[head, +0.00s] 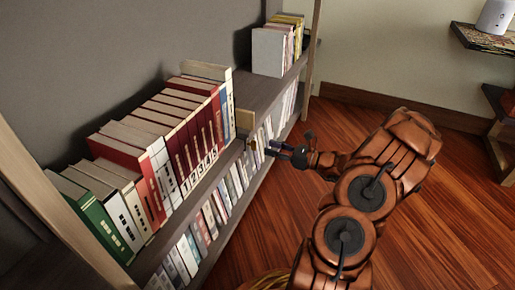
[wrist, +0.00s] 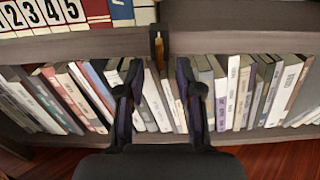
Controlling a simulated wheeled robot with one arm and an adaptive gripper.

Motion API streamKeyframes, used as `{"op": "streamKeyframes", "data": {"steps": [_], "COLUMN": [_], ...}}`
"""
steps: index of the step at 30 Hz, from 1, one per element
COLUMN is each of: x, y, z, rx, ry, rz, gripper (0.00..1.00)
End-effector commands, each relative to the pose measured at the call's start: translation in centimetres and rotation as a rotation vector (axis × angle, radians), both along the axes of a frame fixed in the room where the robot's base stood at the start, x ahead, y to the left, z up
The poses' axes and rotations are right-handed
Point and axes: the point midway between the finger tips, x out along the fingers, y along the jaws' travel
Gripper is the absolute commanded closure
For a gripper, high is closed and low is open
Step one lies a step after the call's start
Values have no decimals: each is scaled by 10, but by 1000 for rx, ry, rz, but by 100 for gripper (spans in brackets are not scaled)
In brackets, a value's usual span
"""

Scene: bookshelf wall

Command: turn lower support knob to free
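A small brass-coloured knob (head: 252,144) sits at the front edge of the upper shelf board, just below a pale wooden block (head: 245,120) at the end of the book row. In the wrist view the knob (wrist: 159,50) shows as a narrow orange-brown piece on a dark bracket at the board's edge, centred between my fingers. My gripper (head: 273,148) is open in front of the shelf, its fingers reaching toward the knob. In the wrist view my gripper (wrist: 159,72) has one finger on each side of the knob's line, with nothing held. Contact with the knob cannot be told.
Numbered red-and-white books (head: 190,130) stand left of the block on the upper shelf. A lower row of books (wrist: 230,95) lies behind my fingers. More books (head: 275,48) stand at the far end. The wooden floor (head: 440,190) is open to the right.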

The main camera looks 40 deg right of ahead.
Motion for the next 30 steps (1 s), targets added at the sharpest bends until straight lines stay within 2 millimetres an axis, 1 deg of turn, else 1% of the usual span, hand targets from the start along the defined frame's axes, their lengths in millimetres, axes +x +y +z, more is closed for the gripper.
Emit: {"op": "streamKeyframes", "data": {"steps": [1, 6, 12, 17, 23, 24, 25, 30], "x": [7, 28, 45, 50, 51, 51, 51, 51], "y": [6, 18, 29, 32, 32, 32, 32, 32], "z": [-3, -2, -2, 0, 0, 0, 0, 0], "rx": [-2, -3, -2, -1, -1, -1, -1, -1], "ry": [0, -2, -1, -1, -1, -1, -1, -1], "rz": [5, 4, 4, 3, 2, 2, 2, 2], "gripper": [65, 65, 65, 65, 65, 66, 69, 86]}}
